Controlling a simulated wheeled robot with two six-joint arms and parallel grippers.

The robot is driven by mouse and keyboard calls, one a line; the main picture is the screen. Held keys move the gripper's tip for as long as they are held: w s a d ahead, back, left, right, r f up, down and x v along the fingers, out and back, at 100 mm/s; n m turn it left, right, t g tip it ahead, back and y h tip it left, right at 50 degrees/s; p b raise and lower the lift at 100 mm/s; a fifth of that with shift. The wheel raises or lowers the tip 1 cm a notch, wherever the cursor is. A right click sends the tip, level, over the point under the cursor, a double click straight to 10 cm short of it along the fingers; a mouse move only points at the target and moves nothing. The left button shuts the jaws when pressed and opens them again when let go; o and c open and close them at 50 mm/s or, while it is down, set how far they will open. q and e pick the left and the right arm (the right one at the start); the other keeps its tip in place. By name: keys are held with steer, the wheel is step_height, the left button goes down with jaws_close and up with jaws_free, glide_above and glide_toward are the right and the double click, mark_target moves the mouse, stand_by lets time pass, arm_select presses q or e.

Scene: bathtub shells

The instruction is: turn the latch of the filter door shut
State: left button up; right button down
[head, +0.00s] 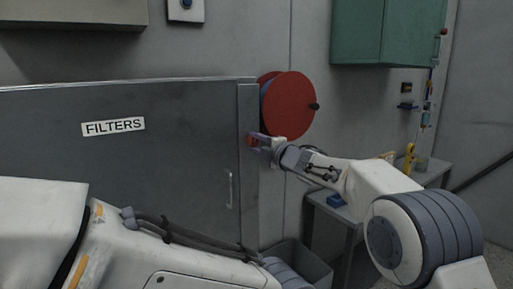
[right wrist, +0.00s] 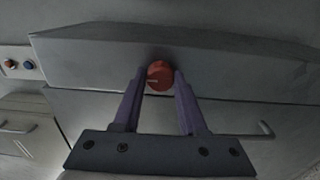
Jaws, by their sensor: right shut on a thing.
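The filter door (head: 160,165) is a wide dark grey panel with a "FILTERS" label (head: 113,126). It looks flush against the grey frame strip at its right edge. The latch is a small red round knob (head: 249,140) on that strip. It also shows in the right wrist view (right wrist: 160,75), with a short pale mark on its left side. My right gripper (head: 254,141) is shut on the latch. In the right wrist view its two purple fingers (right wrist: 160,84) flank the knob. My left arm crosses the lower left of the head view; its gripper is out of sight.
A red hose reel (head: 290,105) hangs on the wall just above and right of my right gripper. A door handle (head: 229,189) is below the latch. A grey bin (head: 300,262), a side table (head: 340,212) and a green cabinet (head: 388,32) are to the right.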

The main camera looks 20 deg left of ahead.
steer(key=shift+a+f, duration=0.1)
steer(key=shift+f, duration=0.05)
stand_by(0.3)
steer(key=shift+c, duration=2.2)
jaws_free()
steer(key=shift+s, duration=0.1)
steer(key=shift+s+d+b, duration=0.2)
steer(key=shift+d+b, duration=0.2)
steer(key=shift+d, duration=0.05)
steer(key=b+v, duration=0.3)
steer(key=v, duration=0.6)
steer(key=shift+s+d+b, duration=0.2)
steer(key=shift+s+b, duration=0.05)
steer(key=shift+b, duration=0.05)
